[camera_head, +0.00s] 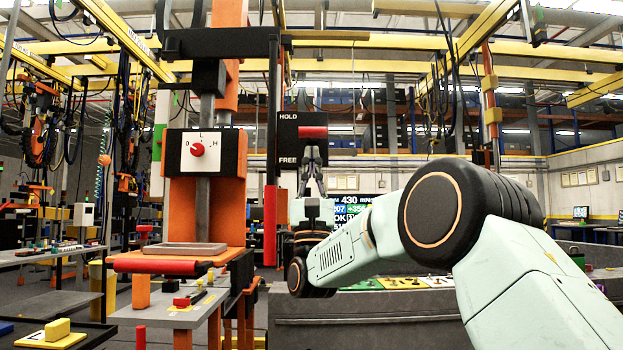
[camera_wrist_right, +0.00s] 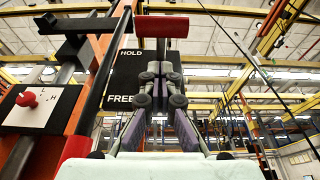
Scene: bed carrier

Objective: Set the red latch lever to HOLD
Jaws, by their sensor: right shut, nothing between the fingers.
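The red latch lever (camera_head: 313,132) has a horizontal red handle in front of a black panel (camera_head: 287,142) marked HOLD at the top and FREE at the bottom. In the head view the handle is just below the level of the word HOLD, well above FREE. It also shows in the right wrist view (camera_wrist_right: 160,26), above the fingers. My right gripper (camera_head: 313,149) is shut and empty, pointing up directly beneath the handle; in the wrist view its fingertips (camera_wrist_right: 160,66) are below it. I cannot tell whether they touch. My left gripper is not in view.
An orange press-like frame with a white dial plate (camera_head: 199,152) and red knob stands left of the panel. A vertical red bar (camera_head: 270,225) hangs between them. A dark grey bench (camera_head: 370,318) lies below my arm.

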